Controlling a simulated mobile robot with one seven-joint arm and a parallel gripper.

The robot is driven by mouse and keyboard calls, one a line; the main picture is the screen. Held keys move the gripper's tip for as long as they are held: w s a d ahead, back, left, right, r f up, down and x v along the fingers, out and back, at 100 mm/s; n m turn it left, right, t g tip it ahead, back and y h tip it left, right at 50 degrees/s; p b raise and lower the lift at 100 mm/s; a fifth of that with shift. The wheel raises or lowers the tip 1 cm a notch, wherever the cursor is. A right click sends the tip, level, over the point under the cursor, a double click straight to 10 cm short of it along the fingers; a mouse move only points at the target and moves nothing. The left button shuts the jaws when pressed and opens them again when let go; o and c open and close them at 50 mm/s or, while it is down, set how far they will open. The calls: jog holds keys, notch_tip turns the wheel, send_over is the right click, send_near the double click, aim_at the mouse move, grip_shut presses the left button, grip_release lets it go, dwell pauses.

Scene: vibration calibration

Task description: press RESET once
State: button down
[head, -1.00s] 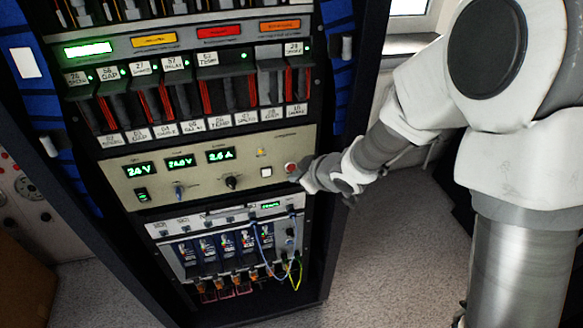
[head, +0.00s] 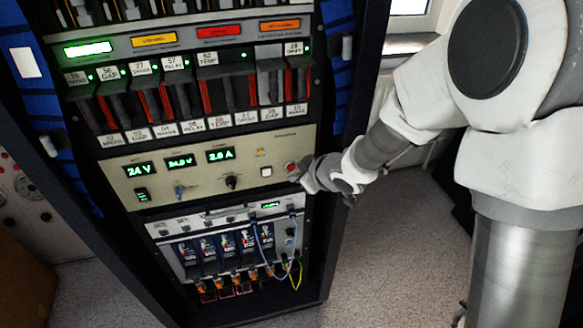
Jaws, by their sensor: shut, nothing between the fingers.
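A beige control panel (head: 197,185) is set in the middle of the tall rack, with green number displays along its upper left. A white square button (head: 266,172) sits at its right, and a red round button (head: 291,167) is just right of that. The small labels above the buttons are too small to read, so I cannot tell which one is RESET. My gripper (head: 297,176) is shut and empty, reaching in from the right with its tip at the red button's lower right. I cannot tell whether it touches the button or the panel.
A module with blue and yellow cables (head: 291,268) is below. Floor (head: 390,255) is free at the right.

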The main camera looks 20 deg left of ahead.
jog(key=shift+w, duration=0.1)
dwell(0.6)
jog(key=shift+w+a, duration=0.2)
jog(key=shift+w, duration=0.1)
jog(key=shift+w+a+p, duration=0.25)
jog(key=shift+w+p, duration=0.05)
jog(key=shift+p, duration=0.05)
dwell(0.8)
jog(key=shift+s+d, duration=0.4)
jog(key=shift+s, duration=0.3)
jog(key=shift+s+d+b, duration=0.25)
jog(key=shift+s+d, duration=0.2)
jog(key=shift+s, duration=0.25)
jog(key=shift+s+d+b, duration=0.2)
jog(key=shift+s+d, duration=0.25)
jog(key=shift+s, duration=0.25)
jog(key=shift+s+d+b, duration=0.25)
jog(key=shift+s+d, duration=0.2)
jog(key=shift+s, duration=0.25)
jog(key=shift+r, duration=0.1)
